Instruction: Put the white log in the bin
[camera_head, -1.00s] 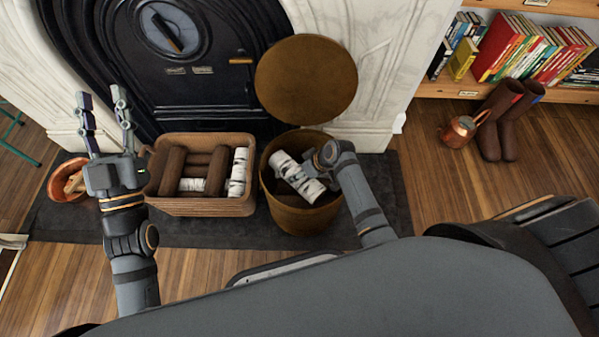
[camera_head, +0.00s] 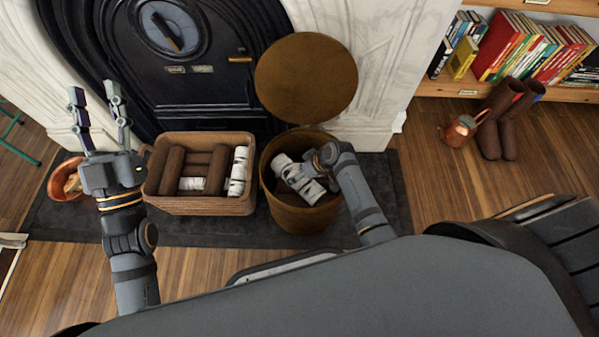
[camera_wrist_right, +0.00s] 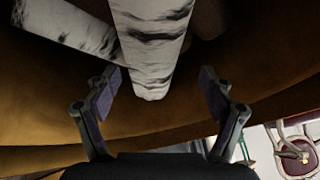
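The round brown bin (camera_head: 302,219) stands open on the dark hearth mat. White, black-marked birch log shapes (camera_head: 286,168) lie inside it, partly hidden by my right gripper (camera_head: 312,170). In the right wrist view, one white log (camera_wrist_right: 152,45) points toward my right gripper (camera_wrist_right: 163,95), its near end between the spread fingers with gaps on both sides. A second white log (camera_wrist_right: 70,28) lies at the upper left inside the bin. My left gripper (camera_head: 93,95) is open and empty, raised left of the basket.
A wicker basket (camera_head: 200,206) left of the bin holds brown logs (camera_head: 172,172) and white pieces (camera_head: 238,172). The round lid (camera_head: 305,78) stands up behind the bin. A copper bowl (camera_head: 62,188) is at far left; boots (camera_head: 497,120) and a copper can (camera_head: 458,131) are at right.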

